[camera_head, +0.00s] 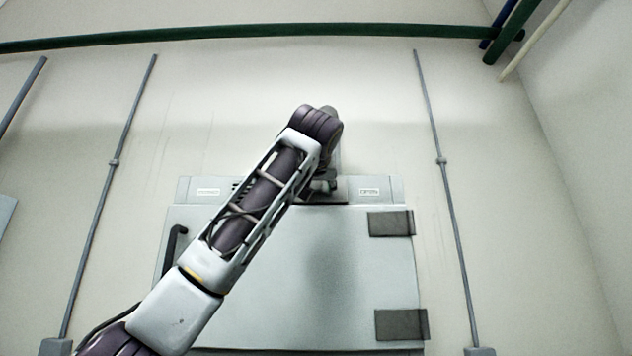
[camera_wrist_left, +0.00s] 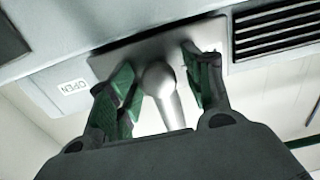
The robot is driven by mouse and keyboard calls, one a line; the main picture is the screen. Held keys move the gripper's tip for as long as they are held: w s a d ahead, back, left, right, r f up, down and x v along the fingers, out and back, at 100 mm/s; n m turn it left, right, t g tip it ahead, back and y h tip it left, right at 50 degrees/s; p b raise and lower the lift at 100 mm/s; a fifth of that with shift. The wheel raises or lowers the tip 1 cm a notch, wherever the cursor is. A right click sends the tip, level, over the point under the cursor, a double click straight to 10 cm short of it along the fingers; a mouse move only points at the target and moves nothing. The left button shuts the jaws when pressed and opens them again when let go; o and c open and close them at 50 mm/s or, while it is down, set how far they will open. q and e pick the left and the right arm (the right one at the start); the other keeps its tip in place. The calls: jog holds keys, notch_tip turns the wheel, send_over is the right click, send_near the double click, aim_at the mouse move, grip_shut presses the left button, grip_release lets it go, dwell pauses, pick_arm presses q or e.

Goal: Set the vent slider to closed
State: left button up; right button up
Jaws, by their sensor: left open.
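The vent slider is a grey plate (camera_wrist_left: 132,52) with a pale round-ended knob (camera_wrist_left: 160,82), seen in the left wrist view. It sits beside a label reading OPEN (camera_wrist_left: 75,87), which appears upside down, with dark vent slots uncovered on its other side. My left gripper (camera_wrist_left: 160,98) is open, with one green-padded finger on each side of the knob. I cannot tell whether either finger touches it. In the head view my left gripper (camera_head: 324,184) is partly hidden by its own arm, in front of the slider plate (camera_head: 335,197). My right gripper is not in view.
The slider is on the top strip of a grey wall cabinet (camera_head: 345,270) with a black handle (camera_head: 172,250) and two dark hinges. A label (camera_head: 208,192) is at the strip's left end, another (camera_head: 369,192) at its right. A green pipe (camera_head: 250,31) runs above.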

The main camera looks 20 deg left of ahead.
pick_arm(q)
jog(key=shift+c, duration=0.2)
grip_shut()
dwell(0.3)
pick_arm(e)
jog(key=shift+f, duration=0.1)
